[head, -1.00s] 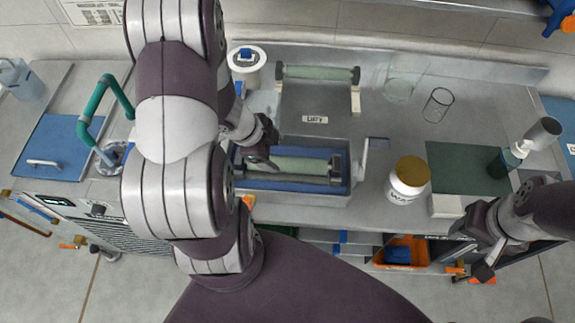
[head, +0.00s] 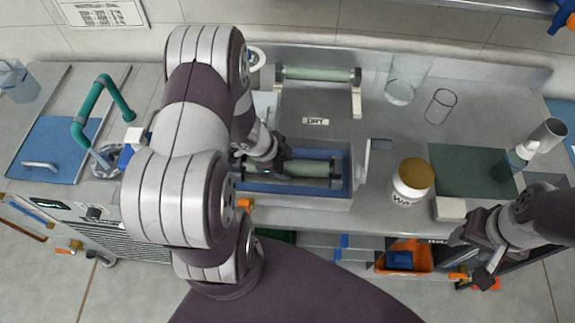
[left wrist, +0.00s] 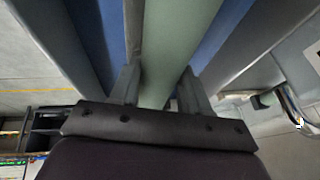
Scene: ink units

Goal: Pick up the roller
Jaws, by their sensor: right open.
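A pale green roller (head: 300,168) lies in the blue-lined tray (head: 348,190) on the counter. My left gripper (head: 272,160) is down at the left part of this roller. In the left wrist view the green roller (left wrist: 172,40) runs between the two fingers of my left gripper (left wrist: 160,88), one finger on each side. I cannot tell whether the fingers press on it. A second pale green roller (head: 318,75) rests on a stand at the back. My right gripper (head: 480,262) is open and empty at the counter's right front edge.
A white jar with a gold lid (head: 412,178) stands right of the tray. Clear glass vessels (head: 440,107) stand behind it. A green tap (head: 100,90) is at the left.

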